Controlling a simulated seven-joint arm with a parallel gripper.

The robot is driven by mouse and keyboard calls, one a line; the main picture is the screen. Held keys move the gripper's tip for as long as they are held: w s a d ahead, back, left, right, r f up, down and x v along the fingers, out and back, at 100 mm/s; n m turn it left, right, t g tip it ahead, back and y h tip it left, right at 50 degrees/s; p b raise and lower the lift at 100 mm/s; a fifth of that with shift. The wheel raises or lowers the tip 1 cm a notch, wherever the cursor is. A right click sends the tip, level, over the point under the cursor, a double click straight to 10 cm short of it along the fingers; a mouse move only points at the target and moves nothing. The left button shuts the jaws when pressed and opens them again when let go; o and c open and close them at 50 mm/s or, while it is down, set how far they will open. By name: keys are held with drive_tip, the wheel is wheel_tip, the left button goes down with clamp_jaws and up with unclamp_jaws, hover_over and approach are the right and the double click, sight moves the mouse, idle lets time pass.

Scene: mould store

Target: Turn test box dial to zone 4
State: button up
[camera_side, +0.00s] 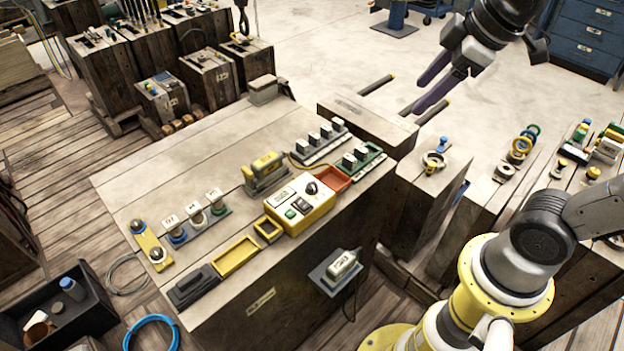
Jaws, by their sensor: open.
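The test box (299,203) is yellow with a pale top panel and sits on the near right part of the wooden bench. Its dark round dial (312,188) is on the upper right of that panel. A green switch and a dark switch are to the dial's lower left. The zone marks and the dial's pointer are too small to read. My gripper (424,94) is high at the upper right, well apart from the box, with its two long dark fingers apart and nothing between them.
A yellow-topped block (264,171) stands behind. Wooden blocks with fittings stand at right.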

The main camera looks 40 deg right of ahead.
drive_tip(key=w+a+f+n+g, duration=0.1)
drive_tip(key=w+f+n, duration=0.15)
drive_tip(key=w, duration=0.65)
drive_tip(key=n+g, duration=0.3)
drive_tip(key=g, duration=0.1)
hover_over(312, 185)
wheel_tip(312, 185, down, 16)
drive_tip(key=f, duration=0.1)
wheel_tip(312, 185, down, 12)
drive_tip(key=shift+f, duration=0.15)
clamp_jaws()
